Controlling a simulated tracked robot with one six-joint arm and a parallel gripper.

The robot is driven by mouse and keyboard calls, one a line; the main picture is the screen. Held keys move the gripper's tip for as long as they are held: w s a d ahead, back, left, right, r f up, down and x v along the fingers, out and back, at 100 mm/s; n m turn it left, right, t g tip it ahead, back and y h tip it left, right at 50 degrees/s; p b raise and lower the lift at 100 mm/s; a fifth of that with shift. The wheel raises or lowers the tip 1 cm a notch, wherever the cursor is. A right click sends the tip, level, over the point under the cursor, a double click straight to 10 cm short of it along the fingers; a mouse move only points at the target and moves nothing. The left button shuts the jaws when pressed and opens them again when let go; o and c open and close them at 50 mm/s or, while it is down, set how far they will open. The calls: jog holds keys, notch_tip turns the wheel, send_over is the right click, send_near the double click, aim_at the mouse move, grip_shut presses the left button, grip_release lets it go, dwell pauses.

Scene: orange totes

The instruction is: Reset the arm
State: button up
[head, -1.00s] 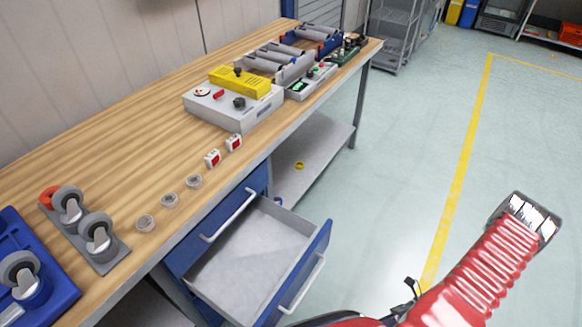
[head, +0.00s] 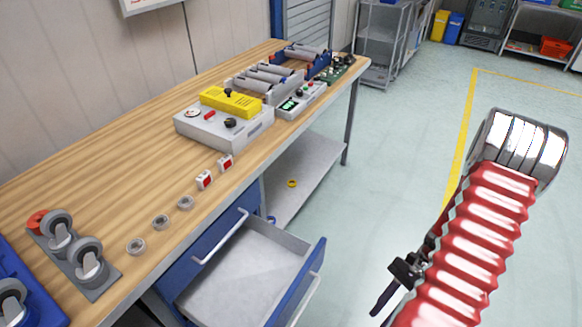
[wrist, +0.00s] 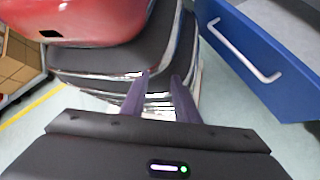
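My arm (head: 478,235), red and ribbed with a silver joint at its top, rises on the right side of the head view, over the floor to the right of the bench. My gripper (wrist: 160,75) shows two dark purple fingers in the wrist view, set apart with nothing held between them. They point towards the red and black body of my own base.
A wooden workbench (head: 110,165) runs along the left, with a yellow-topped control box (head: 225,120), rings and casters on it. An open blue drawer (head: 245,275) sticks out below; a blue drawer front (wrist: 245,65) is close right in the wrist view. Floor (head: 390,160) beyond is clear.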

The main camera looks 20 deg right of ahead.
jog(key=w+a+r+n+t+h, duration=0.1)
jog(key=w+a+r+n+h, duration=0.1)
jog(key=w+r+n+h, duration=0.3)
jog(key=w+a+r+n+t, duration=0.1)
jog(key=r+n, duration=0.2)
jog(key=r, duration=0.4)
jog(key=w+a+r+n+h, duration=0.2)
jog(key=r+n+h, duration=0.1)
jog(key=r, duration=0.3)
jog(key=a+r+n+t+h, duration=0.1)
jog(key=a+r+n+t, duration=0.6)
jog(key=a+r, duration=0.7)
notch_tip(320, 180, up, 4)
jog(key=shift+w+f, duration=0.2)
jog(key=shift+w, duration=0.1)
dwell(0.6)
